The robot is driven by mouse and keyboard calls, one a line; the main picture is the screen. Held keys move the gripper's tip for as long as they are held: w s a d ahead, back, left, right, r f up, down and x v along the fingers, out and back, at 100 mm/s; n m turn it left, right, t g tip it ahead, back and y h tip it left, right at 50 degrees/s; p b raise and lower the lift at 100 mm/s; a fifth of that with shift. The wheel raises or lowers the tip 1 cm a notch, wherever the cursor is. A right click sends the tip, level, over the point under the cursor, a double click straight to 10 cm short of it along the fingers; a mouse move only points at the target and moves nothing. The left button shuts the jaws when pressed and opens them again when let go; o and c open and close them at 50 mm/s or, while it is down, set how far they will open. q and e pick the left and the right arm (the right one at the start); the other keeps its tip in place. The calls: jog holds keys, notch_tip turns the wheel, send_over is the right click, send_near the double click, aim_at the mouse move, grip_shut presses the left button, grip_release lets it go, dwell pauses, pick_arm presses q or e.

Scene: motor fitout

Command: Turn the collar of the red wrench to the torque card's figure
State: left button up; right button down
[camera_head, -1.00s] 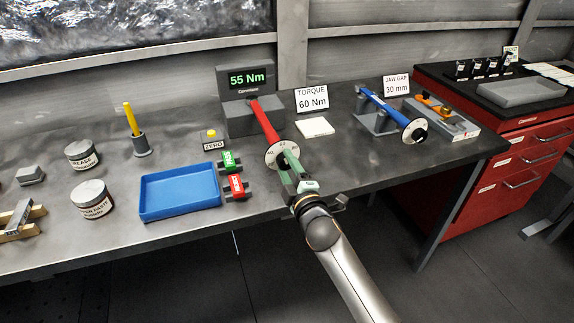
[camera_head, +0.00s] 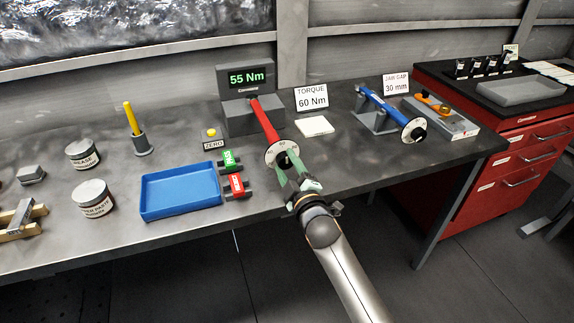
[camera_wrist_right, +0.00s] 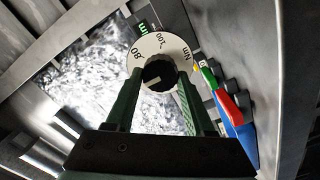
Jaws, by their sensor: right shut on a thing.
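The red wrench (camera_head: 263,118) rests in the grey tester, whose display (camera_head: 247,78) reads 55 Nm in green. Its near end carries a white dial (camera_head: 270,155) with figures. In the right wrist view the dial (camera_wrist_right: 146,45) shows 80, 100 and Nm around a black collar (camera_wrist_right: 158,72) with a light pointer mark. My right gripper (camera_head: 289,163) is shut on the collar, one green finger on each side. The torque card (camera_head: 312,98) behind reads 60 Nm. My left gripper is out of view.
A blue tray (camera_head: 180,207), a green block (camera_head: 229,160) and a red block (camera_head: 236,184) lie left of the wrench. A yellow ZERO button (camera_head: 211,133) is behind them. A blue wrench (camera_head: 385,104) with a 30 mm jaw gap card (camera_head: 396,84) stands to the right.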

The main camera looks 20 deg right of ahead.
jog(key=shift+c, duration=1.3)
grip_release()
jog(key=shift+s, duration=0.1)
jog(key=s, duration=1.2)
jog(key=shift+s+d+b, duration=0.2)
jog(key=shift+b, duration=0.2)
